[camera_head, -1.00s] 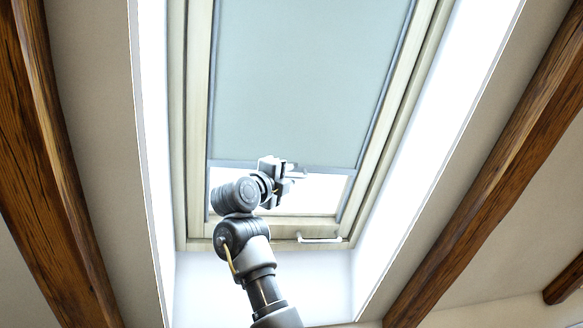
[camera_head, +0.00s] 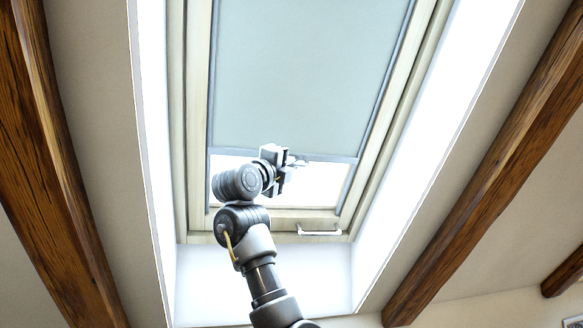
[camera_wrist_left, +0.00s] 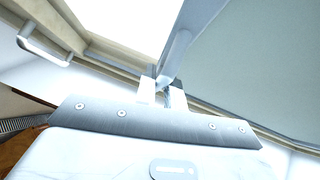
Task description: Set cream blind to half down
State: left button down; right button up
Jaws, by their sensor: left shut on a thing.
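The blind (camera_head: 300,75) looks pale grey-green here and covers most of the roof window. Its bottom bar (camera_head: 330,158) hangs above the lower end of the pane, leaving a bright bare strip of glass below. My left gripper (camera_head: 297,163) is at the middle of this bar and shut on it. In the left wrist view the fingers (camera_wrist_left: 163,90) close around part of the bar (camera_wrist_left: 181,45), with the fabric (camera_wrist_left: 262,70) to the right and bright glass to the left. My right gripper is not in view.
The wooden window frame (camera_head: 195,120) surrounds the blind. A white window handle (camera_head: 319,231) sits on the lower frame, right of my left arm. White reveal walls flank the opening, and dark wooden beams (camera_head: 60,180) cross the sloped ceiling on both sides.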

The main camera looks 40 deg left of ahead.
pick_arm(q)
jog(key=s+d+r, duration=0.2)
jog(key=d+r, duration=0.1)
jog(key=r, duration=0.1)
jog(key=s+d+r+p, duration=0.1)
jog(key=s+d+r, duration=0.1)
jog(key=d+r, duration=0.1)
jog(key=s+d+r, duration=0.2)
jog(key=d+r, duration=0.1)
jog(key=r, duration=0.1)
jog(key=shift+s+d+r, duration=0.25)
jog(key=shift+s+r, duration=0.1)
jog(key=c, duration=1.8)
grip_release()
jog(key=shift+c, duration=0.2)
jog(key=o, duration=0.4)
jog(key=shift+w+a+f, duration=0.15)
jog(key=shift+a, duration=0.1)
jog(key=shift+c, duration=0.2)
jog(key=b+v, duration=0.7)
jog(key=v, duration=0.3)
jog(key=shift+s, duration=0.4)
jog(key=shift+d, duration=0.1)
